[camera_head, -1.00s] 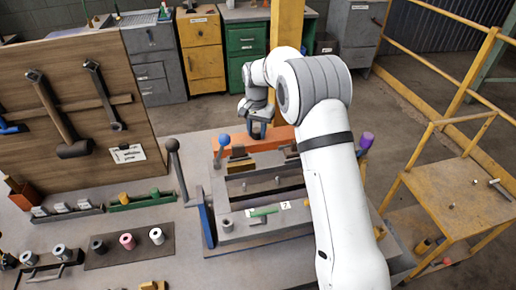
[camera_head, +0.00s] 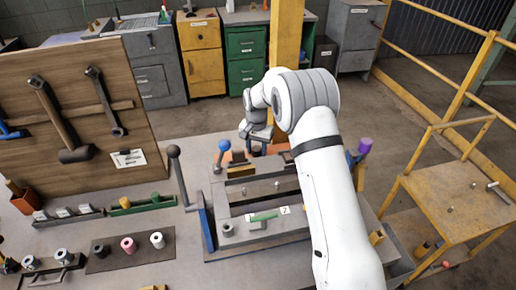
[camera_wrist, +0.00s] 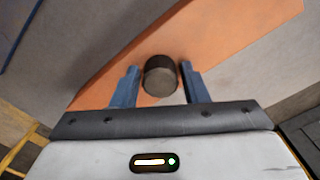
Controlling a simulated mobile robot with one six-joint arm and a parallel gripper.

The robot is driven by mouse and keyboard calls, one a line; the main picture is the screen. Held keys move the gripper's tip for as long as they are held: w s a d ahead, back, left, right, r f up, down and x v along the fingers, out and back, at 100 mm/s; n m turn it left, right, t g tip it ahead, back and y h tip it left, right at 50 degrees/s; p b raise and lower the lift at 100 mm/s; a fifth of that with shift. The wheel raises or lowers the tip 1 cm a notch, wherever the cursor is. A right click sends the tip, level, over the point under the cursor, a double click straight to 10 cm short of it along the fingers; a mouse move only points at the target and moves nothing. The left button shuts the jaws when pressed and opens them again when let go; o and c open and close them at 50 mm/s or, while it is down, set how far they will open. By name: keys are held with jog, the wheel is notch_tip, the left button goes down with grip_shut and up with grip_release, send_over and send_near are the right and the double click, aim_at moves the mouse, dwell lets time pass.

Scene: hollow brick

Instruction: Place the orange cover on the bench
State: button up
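The orange cover (camera_wrist: 228,38) crosses the wrist view as a slanted flat plate with a dark round knob (camera_wrist: 160,75) on it. In the head view only narrow strips of the cover (camera_head: 275,150) show behind the fixture; the rest is hidden by the fixture and my arm. My gripper (camera_wrist: 160,84) has its two blue fingers on either side of the knob, very close to it. I cannot tell whether they touch it. The bench (camera_head: 115,232) is a grey surface; I cannot tell whether the cover rests on it.
A grey open fixture (camera_head: 232,238) stands on the bench in front of the cover. A lever with a blue ball (camera_head: 224,145) and a purple knob (camera_head: 365,145) stand near it. A wooden tool board (camera_head: 140,90) is at left, a yellow cart (camera_head: 460,195) at right.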

jog(key=shift+o, duration=1.3)
jog(key=shift+r, duration=0.15)
notch_tip(320, 180, up, 12)
jog(key=b, duration=0.2)
jog(key=s+d+r, duration=0.6)
jog(key=s+r, duration=0.1)
jog(key=s+d+r+n+t, duration=0.15)
jog(key=s+d, duration=0.35)
jog(key=s, duration=0.5)
jog(key=s+d+r+n+t, duration=0.1)
jog(key=s+d+r, duration=0.3)
jog(key=s, duration=0.6)
jog(key=s+d+f, duration=0.2)
jog(key=s, duration=0.3)
jog(key=s+d+f+n, duration=0.1)
jog(key=s+f, duration=0.2)
jog(key=s, duration=0.2)
jog(key=shift+s+d+t, duration=0.2)
jog(key=shift+d+t, duration=0.2)
jog(key=shift+t, duration=0.05)
